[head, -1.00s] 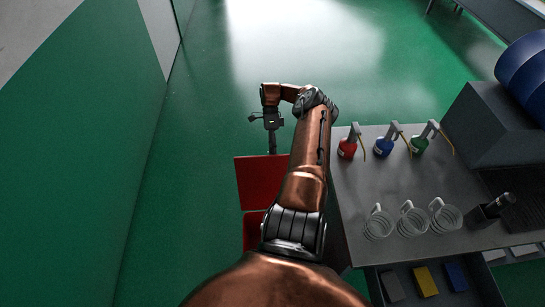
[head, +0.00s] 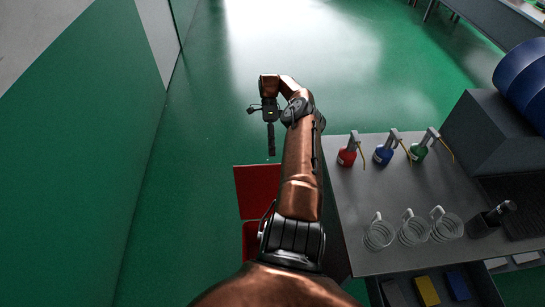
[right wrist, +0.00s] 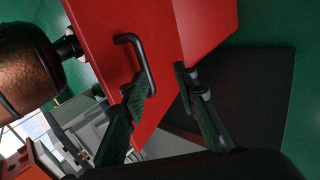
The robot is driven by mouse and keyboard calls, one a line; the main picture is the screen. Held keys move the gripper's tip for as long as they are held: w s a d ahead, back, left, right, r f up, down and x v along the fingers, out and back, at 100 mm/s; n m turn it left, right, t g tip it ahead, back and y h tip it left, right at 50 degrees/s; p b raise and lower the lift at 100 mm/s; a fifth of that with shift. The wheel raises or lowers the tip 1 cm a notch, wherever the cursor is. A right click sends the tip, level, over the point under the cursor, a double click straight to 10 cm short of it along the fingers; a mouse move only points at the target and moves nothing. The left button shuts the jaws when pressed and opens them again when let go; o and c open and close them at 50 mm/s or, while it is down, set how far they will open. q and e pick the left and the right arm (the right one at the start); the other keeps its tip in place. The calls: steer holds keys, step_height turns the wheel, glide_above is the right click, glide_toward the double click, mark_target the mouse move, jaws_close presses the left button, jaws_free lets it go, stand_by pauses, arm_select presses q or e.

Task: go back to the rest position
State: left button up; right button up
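My right gripper (head: 271,153) is at the end of the copper arm, above the green floor and past the far edge of a red panel (head: 252,192). In the right wrist view its two fingers (right wrist: 164,82) stand apart with nothing held between them. Beyond them is the red panel (right wrist: 208,25) with a black bar handle (right wrist: 141,55). The handle's lower end is close to or behind one fingertip; I cannot tell if they touch. My left gripper is not in view.
A green wall (head: 75,170) stands at left. The floor (head: 205,120) ahead is clear.

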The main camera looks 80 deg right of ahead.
steer(key=shift+d+r, duration=0.25)
steer(key=shift+w+a, duration=0.1)
steer(key=shift+x, duration=2.2)
steer(key=shift+f, duration=0.2)
